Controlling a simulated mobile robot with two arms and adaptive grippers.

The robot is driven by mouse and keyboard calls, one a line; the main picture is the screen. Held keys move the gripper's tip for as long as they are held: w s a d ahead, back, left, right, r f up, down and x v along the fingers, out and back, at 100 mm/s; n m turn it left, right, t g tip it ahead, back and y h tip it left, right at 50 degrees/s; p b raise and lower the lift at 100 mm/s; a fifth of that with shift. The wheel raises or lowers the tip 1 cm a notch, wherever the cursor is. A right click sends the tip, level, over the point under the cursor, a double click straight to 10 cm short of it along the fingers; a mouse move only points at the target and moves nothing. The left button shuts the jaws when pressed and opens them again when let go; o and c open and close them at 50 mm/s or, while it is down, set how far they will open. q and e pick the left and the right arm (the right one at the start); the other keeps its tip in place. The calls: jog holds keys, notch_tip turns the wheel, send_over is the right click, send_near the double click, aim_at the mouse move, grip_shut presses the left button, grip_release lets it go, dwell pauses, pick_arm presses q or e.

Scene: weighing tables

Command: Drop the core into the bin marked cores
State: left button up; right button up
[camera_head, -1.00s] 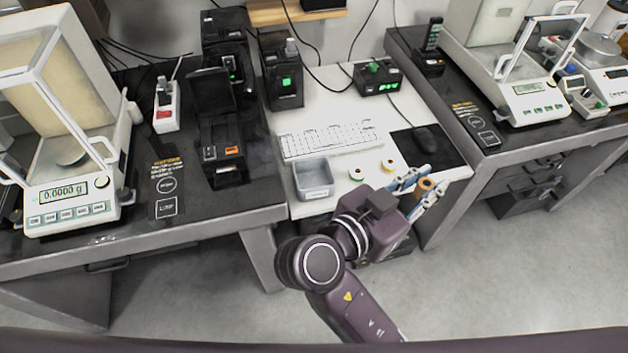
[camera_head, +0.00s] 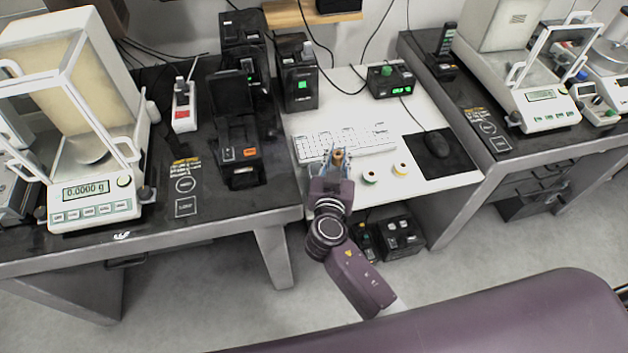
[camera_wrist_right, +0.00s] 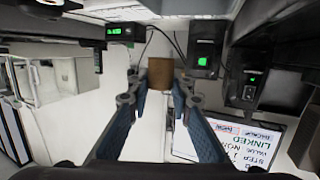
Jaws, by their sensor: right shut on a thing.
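My right gripper (camera_head: 338,161) is shut on the core (camera_head: 339,154), a small brown tube, and holds it above the white table near the keyboard's front edge. In the right wrist view the core (camera_wrist_right: 160,73) sits between the tips of the blue fingers. The small grey bin seen earlier near the table's front edge is now hidden behind my right gripper and wrist. No marking on it can be read. My left gripper is not in view.
A white keyboard (camera_head: 375,140) lies behind. A mouse (camera_head: 437,145) rests on a black mat. A label printer (camera_head: 239,150) stands left, beside a balance (camera_head: 92,190).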

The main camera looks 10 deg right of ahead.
jog(key=shift+w+a+f, duration=0.1)
jog(key=shift+f, duration=0.35)
jog(key=shift+f+b, duration=1.9)
jog(key=shift+f, duration=0.85)
jog(key=o, duration=0.9)
jog(key=shift+c, duration=0.2)
jog(key=shift+s+a, duration=0.15)
jog(key=shift+s, duration=0.3)
jog(key=v, duration=1.1)
